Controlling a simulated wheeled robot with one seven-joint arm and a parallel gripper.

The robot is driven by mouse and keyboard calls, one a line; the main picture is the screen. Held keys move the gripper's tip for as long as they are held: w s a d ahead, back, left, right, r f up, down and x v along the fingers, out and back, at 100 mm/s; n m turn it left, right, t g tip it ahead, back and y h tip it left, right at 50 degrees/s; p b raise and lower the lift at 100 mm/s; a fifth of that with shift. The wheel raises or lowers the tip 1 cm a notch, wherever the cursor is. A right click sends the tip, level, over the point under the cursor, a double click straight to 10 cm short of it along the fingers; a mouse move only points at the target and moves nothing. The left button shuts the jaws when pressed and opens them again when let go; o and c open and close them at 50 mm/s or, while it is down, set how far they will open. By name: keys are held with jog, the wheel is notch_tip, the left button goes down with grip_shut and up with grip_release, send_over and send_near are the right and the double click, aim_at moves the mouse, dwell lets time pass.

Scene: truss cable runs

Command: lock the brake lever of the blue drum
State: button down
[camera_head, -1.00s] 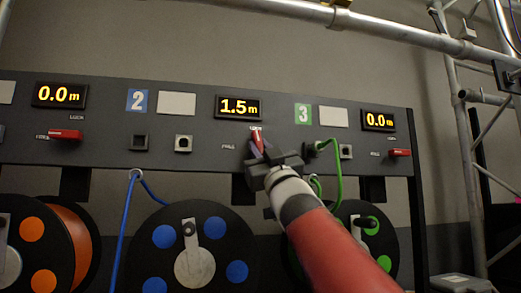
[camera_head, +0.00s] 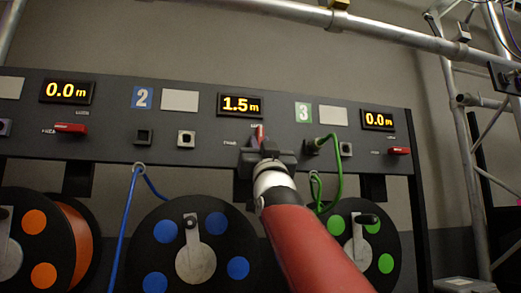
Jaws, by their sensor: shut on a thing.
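The blue drum (camera_head: 196,262), with blue discs on its black face, hangs below panel section 2 (camera_head: 143,98). Its display (camera_head: 240,104) reads 1.5 m. Its red brake lever (camera_head: 260,133) is just right of and below that display and points upward, close to upright. My gripper (camera_head: 265,150) is shut on the lever. The gripper hides the lever's lower part and its pivot. The label above the lever is partly visible but too small to read surely.
A blue cable (camera_head: 126,220) runs down left of the blue drum. A green cable (camera_head: 339,170) hangs close to the right of my gripper. Red levers of the orange drum (camera_head: 71,128) and green drum (camera_head: 398,151) lie horizontal. A scaffold pipe (camera_head: 390,36) crosses above.

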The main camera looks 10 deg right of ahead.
jog(key=c, duration=1.4)
grip_release()
jog(key=shift+o, duration=0.2)
jog(key=shift+s+f, duration=0.1)
jog(key=b+v, duration=0.4)
jog(key=v, duration=0.3)
jog(key=shift+s+f, duration=0.2)
jog(key=shift+s, duration=0.1)
